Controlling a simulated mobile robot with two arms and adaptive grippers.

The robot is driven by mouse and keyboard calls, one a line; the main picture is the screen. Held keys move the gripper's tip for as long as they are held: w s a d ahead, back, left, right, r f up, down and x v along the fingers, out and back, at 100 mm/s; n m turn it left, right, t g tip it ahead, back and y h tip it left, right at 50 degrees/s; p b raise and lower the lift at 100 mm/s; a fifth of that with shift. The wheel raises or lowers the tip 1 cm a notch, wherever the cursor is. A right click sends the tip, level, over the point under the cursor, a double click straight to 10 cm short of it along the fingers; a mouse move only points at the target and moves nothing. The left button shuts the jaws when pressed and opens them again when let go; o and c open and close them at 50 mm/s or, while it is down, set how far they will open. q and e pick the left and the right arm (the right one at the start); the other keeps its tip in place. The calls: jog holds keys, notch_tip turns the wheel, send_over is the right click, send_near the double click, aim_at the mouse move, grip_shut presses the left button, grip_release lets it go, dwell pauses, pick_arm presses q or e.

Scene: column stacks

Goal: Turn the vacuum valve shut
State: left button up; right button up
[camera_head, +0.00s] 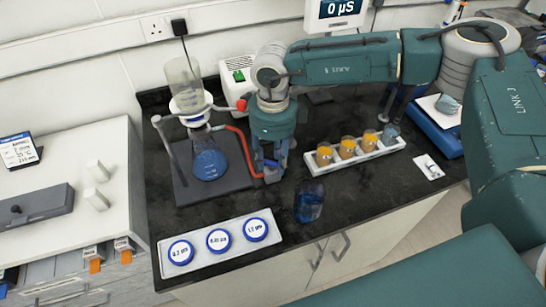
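A filter flask (209,163) with blue contents stands on a dark base at the back left, with a clear funnel (183,80) above it. A red hose (243,148) runs from the flask toward my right gripper (271,174). The gripper points down beside the hose's lower end, and its fingers hide what is between them; I cannot tell whether they touch anything. A small red part (241,105), possibly the valve handle, shows left of my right wrist, partly hidden. I cannot make out the valve clearly. My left gripper is not in view.
A blue bottle (309,203) stands just right and in front of the gripper. A white rack (311,166) with amber-filled beakers is to the right. A tray (167,246) with labelled round blue-rimmed items lies in front. A white-and-green box (237,77) stands behind.

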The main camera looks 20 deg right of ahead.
aim_at(273, 164)
grip_shut()
jog(key=m+b, duration=0.2)
jog(key=b, duration=0.1)
jog(key=shift+f, duration=0.3)
jog(key=shift+a+r+m+b, duration=0.1)
jog(key=shift+r+m+b, duration=0.15)
jog(key=shift+m+b, duration=0.25)
jog(key=shift+r, duration=0.1)
grip_release()
notch_tip(273, 164, up, 12)
